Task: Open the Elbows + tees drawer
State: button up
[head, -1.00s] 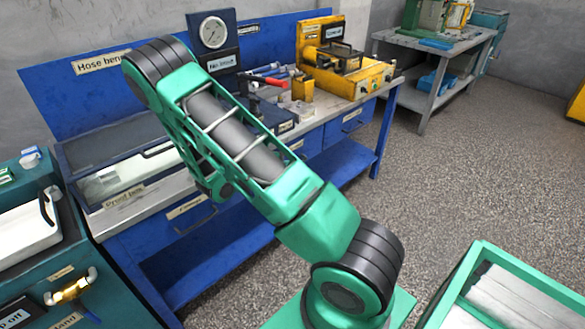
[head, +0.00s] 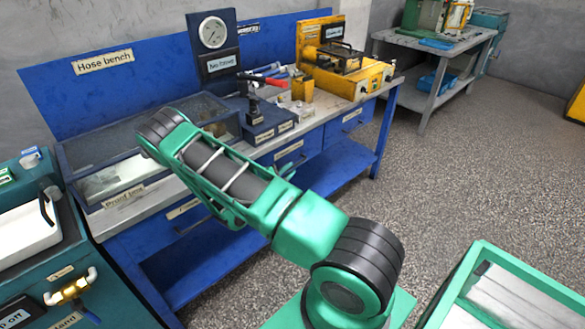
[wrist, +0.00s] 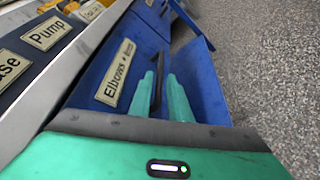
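The Elbows + tees drawer has a blue front with a cream label (wrist: 117,73) and a dark bar handle (wrist: 158,75) in the wrist view. My gripper (wrist: 161,78) has its two green fingers apart, one on each side of the handle. I cannot tell whether either finger touches it. In the head view, the middle blue drawer front (head: 283,153) under the bench top appears to be this drawer, and it looks closed.
Labelled fittings stand on the hose bench (head: 322,120) above the drawers. Another blue drawer (head: 350,118) is to the right, and a lower shelf (head: 330,172) runs beneath. Speckled floor (head: 450,180) is open to the right. A green-rimmed container (head: 480,258) stands at lower right.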

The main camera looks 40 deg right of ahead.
aim_at(294, 166)
jog(key=shift+x, duration=2.35)
grip_shut()
